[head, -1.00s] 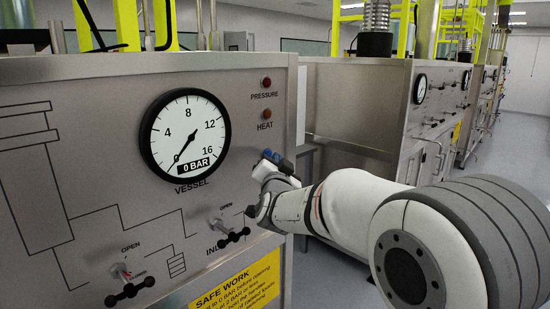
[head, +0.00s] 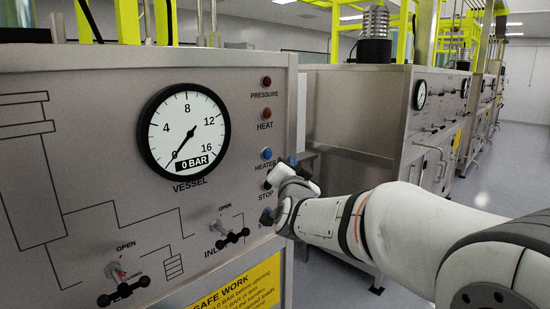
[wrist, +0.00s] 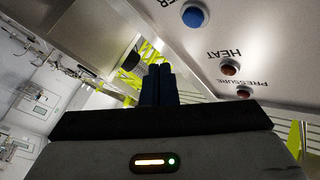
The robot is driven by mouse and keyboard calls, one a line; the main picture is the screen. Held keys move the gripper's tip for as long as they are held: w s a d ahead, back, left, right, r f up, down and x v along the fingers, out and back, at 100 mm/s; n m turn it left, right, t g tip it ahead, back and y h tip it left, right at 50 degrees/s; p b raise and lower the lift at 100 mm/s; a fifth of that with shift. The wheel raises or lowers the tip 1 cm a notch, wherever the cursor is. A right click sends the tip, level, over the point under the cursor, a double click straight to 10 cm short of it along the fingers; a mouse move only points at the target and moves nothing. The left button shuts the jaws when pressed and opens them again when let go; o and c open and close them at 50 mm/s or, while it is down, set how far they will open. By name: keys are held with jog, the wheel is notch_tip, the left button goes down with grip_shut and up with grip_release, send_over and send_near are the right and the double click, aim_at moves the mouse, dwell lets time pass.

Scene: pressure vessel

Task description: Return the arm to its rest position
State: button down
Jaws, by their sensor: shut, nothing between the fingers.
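My arm (head: 400,225) reaches in from the right in the head view, its end just right of the panel's button column. My gripper, with dark blue fingers (wrist: 160,82), is shut and empty in the wrist view. The fingers stand apart from the panel face in that view. In the head view the gripper is small and partly hidden by my wrist.
The vessel panel (head: 105,195) carries a gauge (head: 184,130) reading about 0, the blue heater button (head: 266,153), pressure and heat lamps, and two valve handles. A second cabinet (head: 355,105) stands behind my arm. Open floor lies at the right.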

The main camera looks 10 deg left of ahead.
dwell(0.3)
jog(key=s+d+f+n+g+p, duration=0.1)
jog(key=s+d+f+g, duration=0.4)
jog(key=s, duration=0.6)
jog(key=s+d+f+n+g+h+p, duration=0.1)
jog(key=s+d+f+n+g, duration=0.2)
jog(key=s+d+f+g, duration=0.3)
jog(key=s+d+f+n+g+h+p, duration=0.1)
jog(key=s+d+f+g, duration=0.4)
jog(key=s, duration=1.1)
jog(key=d+f+n, duration=0.1)
jog(key=d+f, duration=0.2)
jog(key=f, duration=0.1)
jog(key=shift+d+f+g+p, duration=0.3)
jog(key=shift+d+g, duration=0.05)
jog(key=shift+g, duration=0.05)
jog(key=shift+s, duration=0.1)
